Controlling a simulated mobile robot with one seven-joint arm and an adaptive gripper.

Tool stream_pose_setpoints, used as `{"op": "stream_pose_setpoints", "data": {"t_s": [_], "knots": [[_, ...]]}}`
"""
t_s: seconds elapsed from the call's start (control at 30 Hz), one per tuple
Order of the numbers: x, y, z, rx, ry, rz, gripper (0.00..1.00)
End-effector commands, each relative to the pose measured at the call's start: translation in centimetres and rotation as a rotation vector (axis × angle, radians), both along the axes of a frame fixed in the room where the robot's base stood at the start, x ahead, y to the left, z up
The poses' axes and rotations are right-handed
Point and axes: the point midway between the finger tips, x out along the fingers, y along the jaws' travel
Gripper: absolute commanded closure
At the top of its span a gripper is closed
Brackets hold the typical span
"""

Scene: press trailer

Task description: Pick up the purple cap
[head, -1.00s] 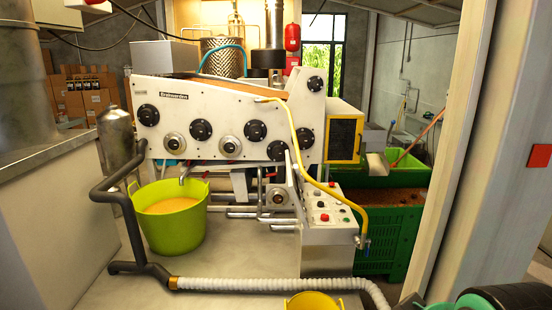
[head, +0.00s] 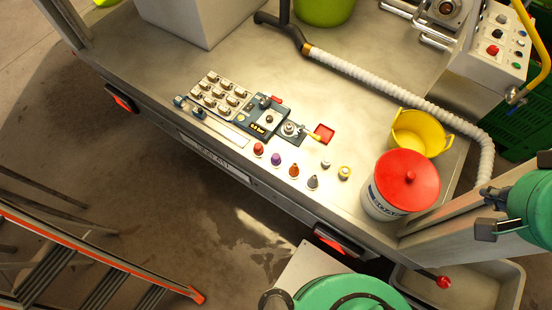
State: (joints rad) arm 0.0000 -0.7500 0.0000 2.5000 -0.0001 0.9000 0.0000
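The purple cap (head: 276,160) is a small piece standing on the metal trailer deck, near its edge, in the middle of the head view. It is in a row of small capped pieces, between a red one (head: 258,149) on its left and an orange-brown one (head: 294,171) on its right. Nothing covers it.
Behind the row are a rack of metal pieces (head: 221,95), a dark device (head: 262,117) and a red square tray (head: 324,133). A red-lidded white bucket (head: 390,195), a yellow tub (head: 420,134) and a ribbed hose (head: 380,85) are to the right. An orange-edged ladder (head: 100,262) stands at lower left.

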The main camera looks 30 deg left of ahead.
Motion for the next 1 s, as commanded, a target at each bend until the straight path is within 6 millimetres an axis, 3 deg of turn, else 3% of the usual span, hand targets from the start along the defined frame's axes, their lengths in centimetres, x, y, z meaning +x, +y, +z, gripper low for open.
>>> {"op": "stream_pose_setpoints", "data": {"t_s": [0.2, 0.53, 1.0], "knots": [[0.0, 0.0, 0.0, 0.0, 0.0, 0.0, 1.0], [0.0, 0.0, 0.0, 0.0, 0.0, 0.0, 0.34], [0.69, 0.49, -0.07, 0.001, 0.008, 0.014, 0.34]]}}
